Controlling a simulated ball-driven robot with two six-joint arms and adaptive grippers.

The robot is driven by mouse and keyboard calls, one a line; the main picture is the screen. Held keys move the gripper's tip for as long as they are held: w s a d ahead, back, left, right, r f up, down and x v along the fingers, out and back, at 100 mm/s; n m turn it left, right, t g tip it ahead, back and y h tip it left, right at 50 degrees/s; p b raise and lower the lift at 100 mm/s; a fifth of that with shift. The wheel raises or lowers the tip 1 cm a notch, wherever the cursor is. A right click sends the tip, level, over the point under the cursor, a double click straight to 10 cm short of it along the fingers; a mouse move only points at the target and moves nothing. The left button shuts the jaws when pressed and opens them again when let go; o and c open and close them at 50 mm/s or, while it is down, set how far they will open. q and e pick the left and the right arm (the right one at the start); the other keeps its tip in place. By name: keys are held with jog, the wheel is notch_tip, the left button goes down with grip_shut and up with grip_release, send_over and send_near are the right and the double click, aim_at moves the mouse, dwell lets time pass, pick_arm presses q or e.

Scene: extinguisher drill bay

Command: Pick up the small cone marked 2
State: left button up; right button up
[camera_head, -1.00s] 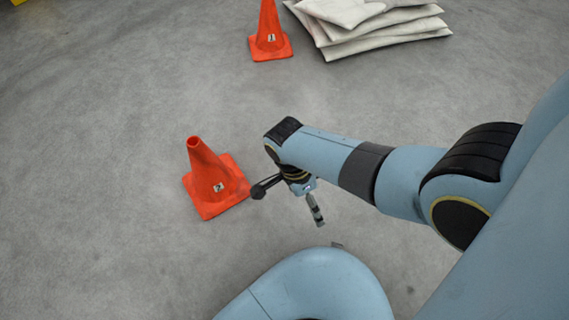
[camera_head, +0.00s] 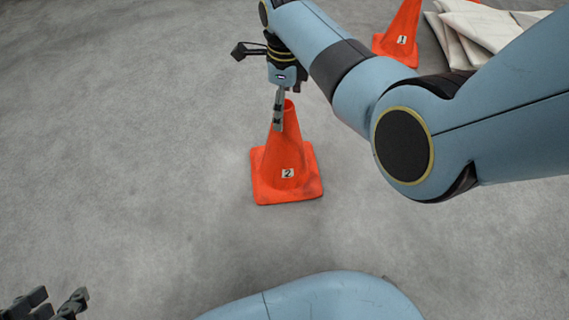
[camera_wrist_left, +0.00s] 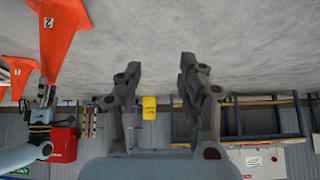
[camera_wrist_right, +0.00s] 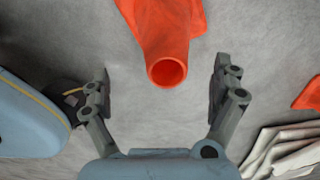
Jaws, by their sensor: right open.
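The orange cone marked 2 (camera_head: 284,165) stands upright on the grey floor in the middle of the head view. My right gripper (camera_head: 279,110) is open and points down at its tip, one finger showing in front of the cone's top. In the right wrist view the cone's open top (camera_wrist_right: 166,71) lies between the two spread fingers, with a gap on both sides. My left gripper (camera_head: 58,301) is open and empty at the bottom left corner. In the left wrist view the cone (camera_wrist_left: 62,35) is at the upper left, away from the left fingers (camera_wrist_left: 158,70).
A second orange cone marked 1 (camera_head: 399,38) stands farther back to the right. Pale stacked sacks (camera_head: 478,32) lie beside it, partly behind my right arm. The left wrist view shows a yellow object (camera_wrist_left: 149,107) and shelving far off. The floor left of cone 2 is clear.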

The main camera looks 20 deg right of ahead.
aim_at(285, 115)
jog(key=shift+w+f+b, duration=0.1)
jog(key=shift+f+b, duration=1)
jog(key=shift+f, duration=0.65)
jog(key=shift+d+f+b, duration=0.1)
jog(key=shift+f+b, duration=0.2)
jog(key=shift+w+f+b, duration=0.2)
jog(key=shift+f+b, duration=0.35)
jog(key=shift+w+f+b, duration=0.1)
jog(key=shift+f+b, duration=0.65)
jog(key=shift+f, duration=0.15)
pick_arm(q)
jog(key=w+d+r+m+t+h, duration=0.1)
jog(key=w+d+r+t, duration=0.1)
jog(key=w+r+t, duration=0.5)
notch_tip(285, 115, up, 2)
jog(key=t, duration=0.3)
jog(key=shift+w+t+h, duration=0.25)
jog(key=shift+t+h, duration=0.15)
pick_arm(e)
jog(key=shift+c, duration=0.4)
jog(key=c, duration=1.8)
